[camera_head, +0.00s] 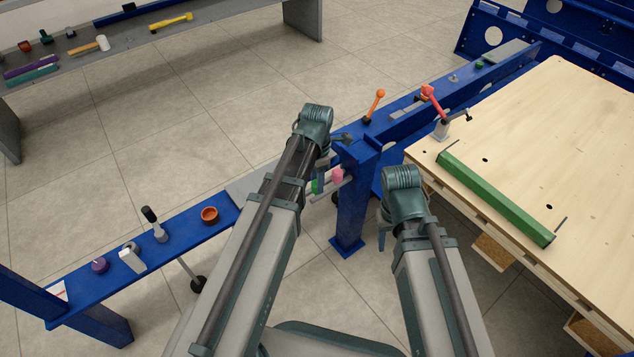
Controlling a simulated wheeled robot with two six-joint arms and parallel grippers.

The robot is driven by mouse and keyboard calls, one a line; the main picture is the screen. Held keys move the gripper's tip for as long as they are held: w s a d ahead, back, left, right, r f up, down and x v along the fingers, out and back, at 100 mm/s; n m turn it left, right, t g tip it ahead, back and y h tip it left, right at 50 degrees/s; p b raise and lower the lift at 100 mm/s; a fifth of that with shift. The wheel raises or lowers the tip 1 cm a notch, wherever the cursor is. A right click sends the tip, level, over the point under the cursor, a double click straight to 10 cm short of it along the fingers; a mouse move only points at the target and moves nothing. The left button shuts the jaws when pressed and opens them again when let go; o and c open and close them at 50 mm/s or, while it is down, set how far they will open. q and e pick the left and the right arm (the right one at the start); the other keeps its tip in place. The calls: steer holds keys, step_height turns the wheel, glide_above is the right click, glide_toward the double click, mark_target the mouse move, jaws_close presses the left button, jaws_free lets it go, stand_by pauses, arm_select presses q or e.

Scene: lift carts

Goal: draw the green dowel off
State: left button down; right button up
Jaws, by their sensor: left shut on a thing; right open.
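A small bright green piece (317,187), which looks like the green dowel, shows beside my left wrist, low by the blue post; most of it is hidden behind my arm. My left gripper (322,174) points down at this green piece and is shut on it, though the fingertips are largely hidden. A pink round piece (337,175) sits just to the right of it, on a pale rod. My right gripper (382,238) hangs open, pointing down over the floor between the blue post and the wooden table, apart from any object.
A blue post (352,205) stands close right of my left gripper. A blue rail (185,232) at left carries an orange cup (209,215) and levers. A wooden table (590,150) with a long green bar (495,198) is at right. A grey bench (225,28) stands behind.

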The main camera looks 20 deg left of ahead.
arm_select(q)
steer(key=shift+r+p, duration=0.4)
steer(key=shift+r, duration=0.15)
steer(key=r+p, duration=0.2)
steer(key=shift+s+d+r, duration=0.2)
steer(key=shift+s+r, duration=0.1)
steer(key=shift+s, duration=0.05)
steer(key=s+d+p, duration=0.1)
steer(key=s+d, duration=0.8)
steer(key=s, duration=0.3)
steer(key=shift+d+r, duration=0.15)
steer(key=shift+r, duration=0.3)
steer(key=shift+p, duration=0.3)
step_height(320, 180, up, 3)
steer(key=p, duration=0.3)
